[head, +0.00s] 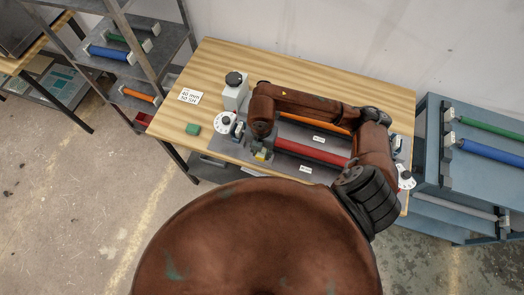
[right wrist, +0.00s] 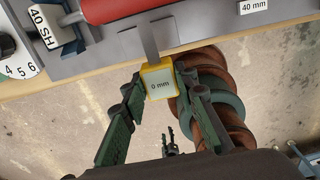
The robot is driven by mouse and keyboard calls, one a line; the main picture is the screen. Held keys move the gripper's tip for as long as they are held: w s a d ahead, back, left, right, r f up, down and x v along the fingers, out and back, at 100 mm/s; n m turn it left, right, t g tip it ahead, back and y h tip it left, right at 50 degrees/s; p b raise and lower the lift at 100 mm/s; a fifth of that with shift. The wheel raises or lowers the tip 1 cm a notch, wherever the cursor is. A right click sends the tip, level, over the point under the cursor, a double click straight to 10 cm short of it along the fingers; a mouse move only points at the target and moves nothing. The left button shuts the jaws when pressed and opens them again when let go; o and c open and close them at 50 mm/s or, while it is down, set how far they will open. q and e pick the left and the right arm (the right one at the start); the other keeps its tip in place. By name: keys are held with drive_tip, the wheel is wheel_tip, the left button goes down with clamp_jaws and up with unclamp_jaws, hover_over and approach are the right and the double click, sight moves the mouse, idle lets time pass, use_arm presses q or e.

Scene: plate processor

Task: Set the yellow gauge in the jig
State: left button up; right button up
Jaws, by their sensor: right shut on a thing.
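The yellow gauge (right wrist: 158,82), labelled "0 mm", sits between the fingers of my right gripper (right wrist: 158,105), which is shut on it. In the head view the gauge (head: 262,155) shows small under my right gripper (head: 262,146), at the left end of the red roller (head: 312,152). The jig (head: 225,143) is a grey plate on the wooden table. A grey strip (right wrist: 150,38) runs from the gauge toward the red roller in the wrist view; whether it touches the roller or jig is unclear. My left gripper is not recognisable in either view.
An orange roller (head: 315,122) lies behind the red one. A green block (head: 193,129) and a sign (head: 190,96) lie on the table. Roller racks (head: 132,60) (head: 470,150) flank it.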

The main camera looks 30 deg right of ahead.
drive_tip(key=w+f, duration=0.1)
drive_tip(key=d+f, duration=0.1)
drive_tip(key=w+f, duration=0.1)
drive_tip(key=f, duration=0.1)
drive_tip(key=shift+w+d, duration=0.3)
drive_tip(key=shift+d, duration=0.1)
wheel_tip(320, 180, down, 3)
drive_tip(key=shift+w+f+p, duration=0.1)
drive_tip(key=shift+w+p, duration=0.05)
drive_tip(key=shift+p, duration=0.45)
drive_tip(key=shift+f, duration=0.1)
drive_tip(key=shift+f, duration=0.1)
drive_tip(key=shift+d+f+b, duration=0.1)
drive_tip(key=shift+f+b, duration=0.15)
drive_tip(key=shift+b, duration=0.05)
drive_tip(key=o, duration=1.2)
drive_tip(key=shift+c, duration=0.2)
